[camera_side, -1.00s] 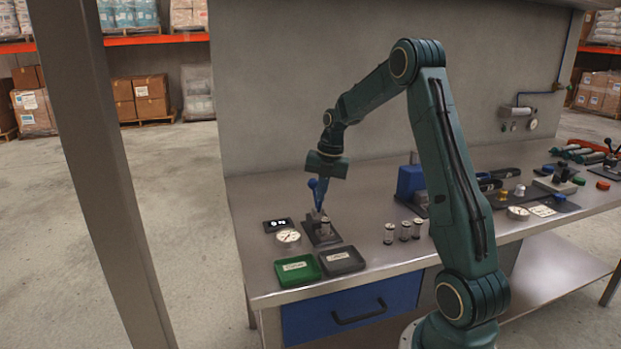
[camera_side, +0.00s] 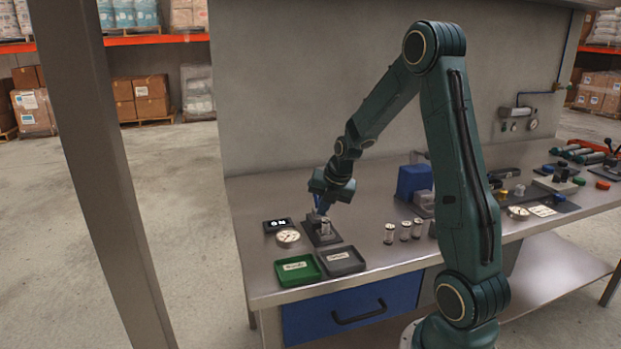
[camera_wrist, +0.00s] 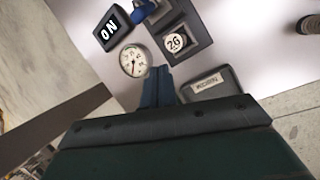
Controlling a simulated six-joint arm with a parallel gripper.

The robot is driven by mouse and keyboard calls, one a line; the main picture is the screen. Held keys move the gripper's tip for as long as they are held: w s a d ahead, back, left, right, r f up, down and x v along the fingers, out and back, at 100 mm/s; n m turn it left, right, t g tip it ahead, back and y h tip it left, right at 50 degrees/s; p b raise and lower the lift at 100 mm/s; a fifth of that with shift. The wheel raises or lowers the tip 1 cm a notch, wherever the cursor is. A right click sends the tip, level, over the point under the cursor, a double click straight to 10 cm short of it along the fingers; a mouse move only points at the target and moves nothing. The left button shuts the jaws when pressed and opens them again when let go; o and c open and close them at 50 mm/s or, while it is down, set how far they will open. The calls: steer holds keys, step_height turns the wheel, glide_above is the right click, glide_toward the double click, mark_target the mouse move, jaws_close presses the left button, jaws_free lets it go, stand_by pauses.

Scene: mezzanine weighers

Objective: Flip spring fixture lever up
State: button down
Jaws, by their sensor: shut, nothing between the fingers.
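The spring fixture (camera_side: 325,240) is a dark plate with a metal part on it, on the bench's left part. My gripper (camera_side: 322,207) is low over the fixture, tilted, and partly hides the lever in the side view. In the wrist view, my gripper's blue fingers (camera_wrist: 160,70) are together and empty, between the gauge and the fixture. Contact with the lever cannot be told.
A dial gauge (camera_side: 288,237) and a small black display (camera_side: 277,225) stand left of the fixture. A green tray (camera_side: 298,272) and a dark tray (camera_side: 342,262) lie in front. Small metal cylinders (camera_side: 390,234) and a blue block (camera_side: 412,181) stand to the right.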

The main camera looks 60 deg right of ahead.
steer(key=s+a+r+m, duration=0.3)
steer(key=a+r+m, duration=0.1)
steer(key=a+r, duration=0.2)
steer(key=s+a+r+m, duration=0.4)
steer(key=a+r, duration=0.3)
steer(key=a, duration=0.2)
steer(key=shift+r+t+y, duration=0.25)
steer(key=shift+t+y, duration=0.05)
stand_by(0.8)
stand_by(0.4)
steer(key=s+a+r+m+y, duration=0.1)
steer(key=s+a+r+m, duration=0.1)
steer(key=s+a+m, duration=0.9)
steer(key=m, duration=0.3)
steer(key=shift+s+a+t, duration=0.25)
steer(key=shift+t, duration=0.15)
